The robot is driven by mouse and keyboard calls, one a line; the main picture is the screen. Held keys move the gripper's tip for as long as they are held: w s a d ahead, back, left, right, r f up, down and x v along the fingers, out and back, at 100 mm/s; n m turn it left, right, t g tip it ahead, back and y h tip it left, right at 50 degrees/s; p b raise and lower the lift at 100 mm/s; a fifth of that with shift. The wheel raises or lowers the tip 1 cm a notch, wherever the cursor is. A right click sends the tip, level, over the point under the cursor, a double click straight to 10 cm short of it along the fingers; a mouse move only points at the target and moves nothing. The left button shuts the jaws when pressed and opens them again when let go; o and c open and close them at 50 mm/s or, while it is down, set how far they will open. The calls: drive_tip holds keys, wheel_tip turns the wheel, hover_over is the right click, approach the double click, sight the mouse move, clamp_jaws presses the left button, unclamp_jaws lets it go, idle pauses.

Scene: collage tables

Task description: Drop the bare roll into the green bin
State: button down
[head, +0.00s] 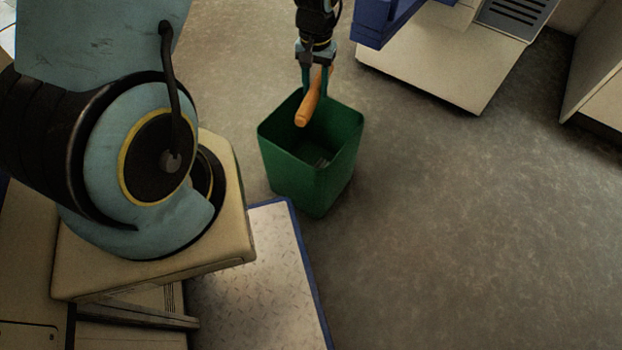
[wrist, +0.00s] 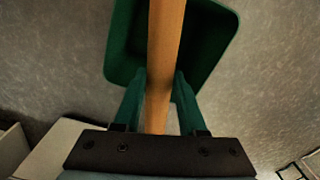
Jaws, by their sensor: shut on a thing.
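The bare roll (head: 306,108) is a plain orange-brown stick. My gripper (head: 317,80) is shut on it above the green bin (head: 300,177), and the roll slants down over the bin's opening. The bin is open-topped and stands upright on the floor. In the wrist view the roll (wrist: 165,50) runs up the middle between the two green fingers (wrist: 160,90). The bin's rim and wall (wrist: 212,45) show behind it. Only part of the bin's inside is visible.
A patterned metal plate with a blue edge (head: 262,270) lies in front of the bin. A pale cabinet with a blue part (head: 440,60) stands at the back right. The floor (head: 470,200) to the right of the bin is clear.

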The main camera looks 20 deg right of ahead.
drive_tip(key=shift+s+d+f, duration=0.2)
drive_tip(key=shift+d+f, duration=0.1)
wheel_tip(320, 180, down, 6)
drive_tip(key=b, duration=0.5)
drive_tip(key=shift+r+b, duration=0.1)
drive_tip(key=shift+b, duration=0.3)
drive_tip(key=shift+r, duration=0.1)
drive_tip(key=shift+c, duration=2)
unclamp_jaws()
wheel_tip(320, 180, up, 11)
drive_tip(key=p, duration=0.3)
